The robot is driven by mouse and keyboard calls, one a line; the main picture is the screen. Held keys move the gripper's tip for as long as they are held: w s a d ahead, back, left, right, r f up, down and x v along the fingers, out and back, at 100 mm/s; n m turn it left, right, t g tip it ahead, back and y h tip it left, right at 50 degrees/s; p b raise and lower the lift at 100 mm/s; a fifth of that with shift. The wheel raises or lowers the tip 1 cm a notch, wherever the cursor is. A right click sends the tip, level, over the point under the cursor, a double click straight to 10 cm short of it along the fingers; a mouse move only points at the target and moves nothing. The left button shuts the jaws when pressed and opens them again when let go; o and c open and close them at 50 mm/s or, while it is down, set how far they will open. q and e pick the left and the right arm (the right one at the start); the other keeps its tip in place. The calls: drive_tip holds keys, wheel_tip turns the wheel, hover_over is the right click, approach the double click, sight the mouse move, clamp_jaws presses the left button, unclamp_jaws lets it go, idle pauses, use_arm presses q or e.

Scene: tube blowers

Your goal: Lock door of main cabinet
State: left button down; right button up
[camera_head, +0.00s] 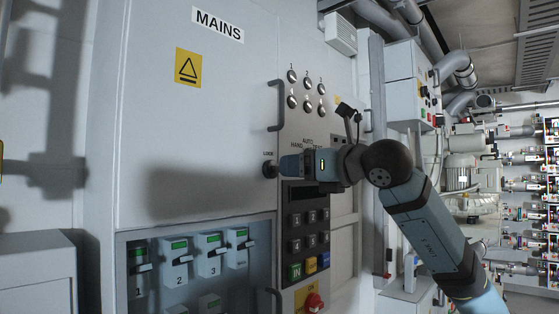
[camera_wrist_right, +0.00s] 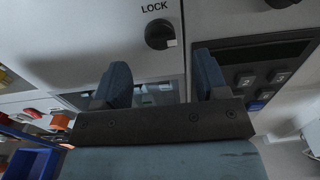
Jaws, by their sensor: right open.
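The main cabinet door (camera_head: 150,130) is a large pale panel with a MAINS label (camera_head: 218,24) and a yellow warning sign (camera_head: 188,67). It looks closed. A black lock knob (camera_head: 269,169) sits at its right edge, under a LOCK label. In the right wrist view the knob (camera_wrist_right: 160,34) shows a pale mark at its lower right, with the LOCK label (camera_wrist_right: 154,7) above. My right gripper (camera_head: 282,168) points left at the knob in the head view. In the right wrist view its two blue fingers (camera_wrist_right: 162,64) are apart and empty, with the knob beyond them.
A vertical handle (camera_head: 276,105) stands above the knob. Several round indicators (camera_head: 307,86) and a keypad (camera_head: 306,229) lie to the right. Below is a window with numbered breakers (camera_head: 210,258). A red rotary switch (camera_head: 313,302) is at the bottom.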

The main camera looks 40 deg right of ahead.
sight(274, 169)
drive_tip(key=w, duration=0.3)
drive_tip(key=w+p, duration=0.1)
drive_tip(key=w, duration=0.1)
drive_tip(key=shift+w+a, duration=0.25)
drive_tip(key=shift+w, duration=0.1)
drive_tip(key=c, duration=0.9)
